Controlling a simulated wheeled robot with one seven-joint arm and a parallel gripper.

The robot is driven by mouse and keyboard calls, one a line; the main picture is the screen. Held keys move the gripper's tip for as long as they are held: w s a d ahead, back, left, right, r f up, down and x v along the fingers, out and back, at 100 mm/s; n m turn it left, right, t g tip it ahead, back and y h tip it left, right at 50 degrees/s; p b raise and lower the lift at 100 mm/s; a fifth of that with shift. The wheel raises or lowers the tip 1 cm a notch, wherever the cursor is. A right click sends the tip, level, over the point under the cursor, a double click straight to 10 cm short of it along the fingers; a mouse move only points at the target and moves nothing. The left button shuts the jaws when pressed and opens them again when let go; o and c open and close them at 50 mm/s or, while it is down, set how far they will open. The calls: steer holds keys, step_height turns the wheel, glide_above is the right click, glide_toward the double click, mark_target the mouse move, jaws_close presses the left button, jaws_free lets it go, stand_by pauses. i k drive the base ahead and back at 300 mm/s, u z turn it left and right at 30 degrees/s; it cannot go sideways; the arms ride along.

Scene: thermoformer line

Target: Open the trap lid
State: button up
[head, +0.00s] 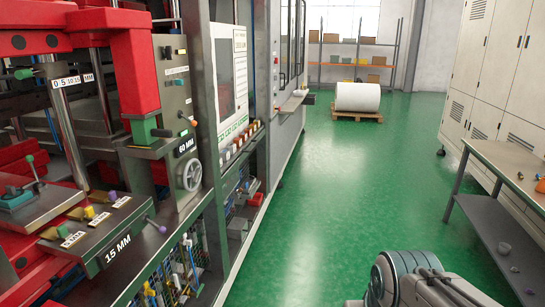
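I cannot pick out a trap lid with certainty in the head view. The red and grey machine (136,72) fills the left side, with a plate marked 15 MM and a block marked 60 MM on it. A handwheel (190,172) sits on its grey front panel. Behind a mesh below the machine's shelf are small pipes and valves with blue and yellow parts (190,268), too small to make out well. A grey ribbed part of my own arm shows at the bottom right. My gripper is not in view.
The green floor (300,215) is clear down the middle aisle. A white roll (357,98) lies on a wooden pallet (357,115) at the back, before a rack with boxes (352,65). A metal table (510,165) and tall cabinets (495,70) stand on the right.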

mark_target(237, 224)
steer(key=u, duration=0.25)
steer(key=i, duration=3.15)
steer(key=u, duration=0.05)
